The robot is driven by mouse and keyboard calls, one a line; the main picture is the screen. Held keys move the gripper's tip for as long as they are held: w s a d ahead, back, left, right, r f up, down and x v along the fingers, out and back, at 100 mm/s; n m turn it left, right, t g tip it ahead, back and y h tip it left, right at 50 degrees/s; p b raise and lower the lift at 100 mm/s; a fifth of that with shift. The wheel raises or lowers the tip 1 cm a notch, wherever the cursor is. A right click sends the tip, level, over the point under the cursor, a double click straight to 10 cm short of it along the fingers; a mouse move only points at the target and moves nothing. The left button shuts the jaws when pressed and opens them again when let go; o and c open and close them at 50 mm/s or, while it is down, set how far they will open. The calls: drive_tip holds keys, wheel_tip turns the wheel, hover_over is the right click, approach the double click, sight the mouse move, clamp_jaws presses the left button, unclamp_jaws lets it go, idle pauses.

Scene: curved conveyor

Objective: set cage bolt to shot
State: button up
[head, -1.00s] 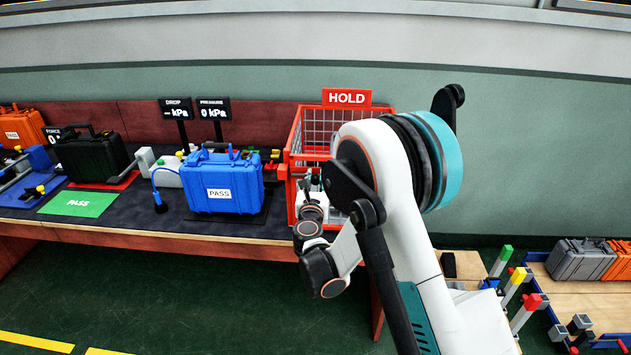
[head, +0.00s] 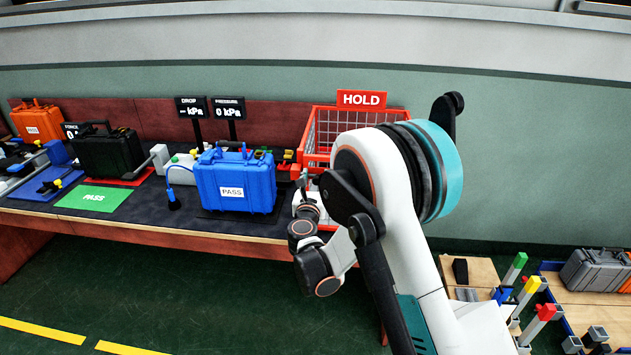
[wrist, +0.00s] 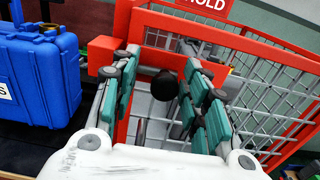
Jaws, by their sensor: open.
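The red-framed wire cage with the HOLD sign (head: 361,99) stands at the right end of the bench. Its red frame and grey mesh fill much of the wrist view (wrist: 255,42). My gripper (wrist: 160,60) is open at the cage's front left, one finger on each side of a black round knob (wrist: 165,86). The knob looks like the bolt's handle; I cannot tell whether the fingers touch it. A red block (wrist: 101,53) sits on the frame to the left. The bolt's rod and position are not clear. In the head view my gripper (head: 304,180) is small and partly hidden.
A blue case labelled PASS (head: 235,182) stands close left of the cage. A black case (head: 107,152), a green PASS mat (head: 92,198) and display signs (head: 228,107) are further left. Coloured posts (head: 527,290) stand at the lower right.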

drive_tip(key=s, duration=1.2)
drive_tip(key=shift+a, duration=0.2)
